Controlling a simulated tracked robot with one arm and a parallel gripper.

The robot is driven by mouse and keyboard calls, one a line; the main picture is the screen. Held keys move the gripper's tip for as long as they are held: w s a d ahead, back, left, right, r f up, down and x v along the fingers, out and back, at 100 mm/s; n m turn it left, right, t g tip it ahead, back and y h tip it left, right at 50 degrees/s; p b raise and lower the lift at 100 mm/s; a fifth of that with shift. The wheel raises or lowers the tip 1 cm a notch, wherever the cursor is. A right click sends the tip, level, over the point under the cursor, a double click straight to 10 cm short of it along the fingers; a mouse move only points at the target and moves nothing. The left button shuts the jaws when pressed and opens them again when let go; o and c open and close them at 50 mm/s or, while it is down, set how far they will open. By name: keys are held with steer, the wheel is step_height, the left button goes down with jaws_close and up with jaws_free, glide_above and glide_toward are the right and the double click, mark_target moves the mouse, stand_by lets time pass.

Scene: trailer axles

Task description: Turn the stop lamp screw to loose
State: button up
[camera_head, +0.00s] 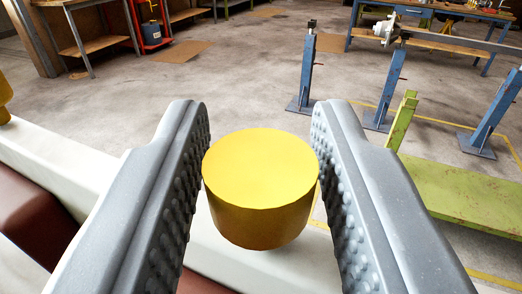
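A yellow cylinder (261,180) with a flat top stands upright on a white beam (210,255) in the middle of the view. It looks like the head of the screw, but no label or mark shows its setting. My gripper (261,165) has its two grey, studded fingers on the left and right sides of the cylinder. No gap shows between the pads and its sides, so the gripper looks shut on it. The cylinder's lower end and the exact contact are partly hidden.
Another yellow piece (4,100) stands on the white beam at the left edge. Blue stands (307,70) and a green rusty frame (460,195) are at the right. Workbenches (95,48) and a red cart (150,30) stand at the back. Concrete floor between them is mostly clear.

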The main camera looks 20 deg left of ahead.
steer(key=shift+o, duration=0.8)
steer(key=shift+s+d+f+b, duration=0.15)
steer(key=shift+s+b, duration=0.1)
steer(key=shift+b, duration=0.8)
steer(key=shift+s+f+b, duration=0.1)
steer(key=shift+s+b, duration=0.2)
steer(key=shift+b, duration=0.65)
steer(key=b+v, duration=0.4)
steer(key=b, duration=0.4)
steer(key=shift+d, duration=0.15)
steer(key=b, duration=1.1)
glide_toward(266, 241)
steer(key=s, duration=0.2)
steer(key=shift+d, duration=0.35)
